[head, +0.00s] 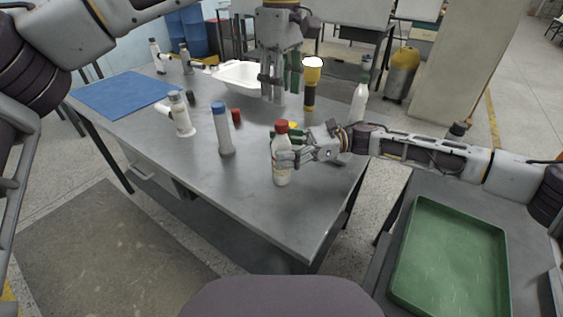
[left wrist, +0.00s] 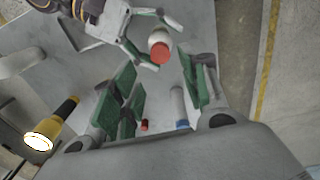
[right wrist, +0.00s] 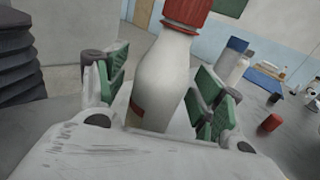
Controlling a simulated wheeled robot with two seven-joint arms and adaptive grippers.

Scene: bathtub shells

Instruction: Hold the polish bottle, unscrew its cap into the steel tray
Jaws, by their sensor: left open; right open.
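A white bottle with a red cap (head: 281,170), seemingly the polish bottle, stands upright on the grey table. My right gripper (head: 287,158) is open with its fingers on either side of the bottle. The right wrist view shows the bottle (right wrist: 160,80) between the green pads, with no clear grip. My left gripper (head: 272,92) is open, empty and points down, higher and behind the bottle. In the left wrist view, the red cap (left wrist: 160,53) shows beyond its spread fingers. A grey edged shape (left wrist: 84,42) beside my right gripper may be the steel tray; it is mostly hidden.
A blue-capped bottle (head: 223,132) stands left of the red-capped one. A yellow and black flashlight (head: 311,85) and a white bottle (head: 359,99) stand behind. A white tray (head: 228,78) and blue mat (head: 120,95) lie farther back. A green tray (head: 450,262) is at right.

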